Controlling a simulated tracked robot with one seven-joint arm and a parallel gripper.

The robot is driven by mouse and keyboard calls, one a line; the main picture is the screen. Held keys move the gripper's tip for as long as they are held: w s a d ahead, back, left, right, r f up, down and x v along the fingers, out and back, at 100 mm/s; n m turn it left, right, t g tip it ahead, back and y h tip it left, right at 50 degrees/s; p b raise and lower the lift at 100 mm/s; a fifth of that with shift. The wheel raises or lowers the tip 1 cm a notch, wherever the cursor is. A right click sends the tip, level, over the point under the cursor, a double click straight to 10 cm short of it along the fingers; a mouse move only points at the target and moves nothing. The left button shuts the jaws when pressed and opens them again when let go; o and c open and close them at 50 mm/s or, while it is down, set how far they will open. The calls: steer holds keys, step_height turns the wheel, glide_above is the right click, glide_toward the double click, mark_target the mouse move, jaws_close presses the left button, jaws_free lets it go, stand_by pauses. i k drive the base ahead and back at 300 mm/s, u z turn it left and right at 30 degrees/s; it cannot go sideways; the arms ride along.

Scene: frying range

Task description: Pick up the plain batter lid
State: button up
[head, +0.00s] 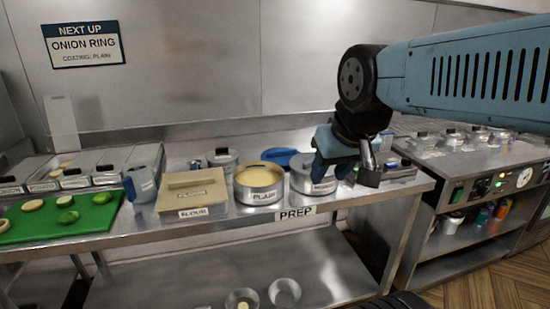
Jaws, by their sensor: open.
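The tub labelled PLAIN (259,196) stands uncovered on the prep counter, with pale yellow batter showing inside. A flat blue disc-like piece (279,155) lies behind it and could be a lid; I cannot tell whether it is the plain batter lid. My gripper (344,174) is open above the counter, to the right of the PLAIN tub and in front of another metal tub (303,181). It partly hides that tub and its label. Nothing shows held between the fingers, and I cannot tell whether they touch the tub.
A beige FLOUR box (193,201) and a grey-blue container (142,185) stand left of the PLAIN tub. A green board (92,220) holds cut pieces at far left. A lidded metal pot (222,157) stands behind. The fryer (478,185) is at right.

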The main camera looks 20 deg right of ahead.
mark_target(281, 156)
steer(key=u, duration=0.4)
steer(key=i, duration=1)
steer(key=z, duration=0.4)
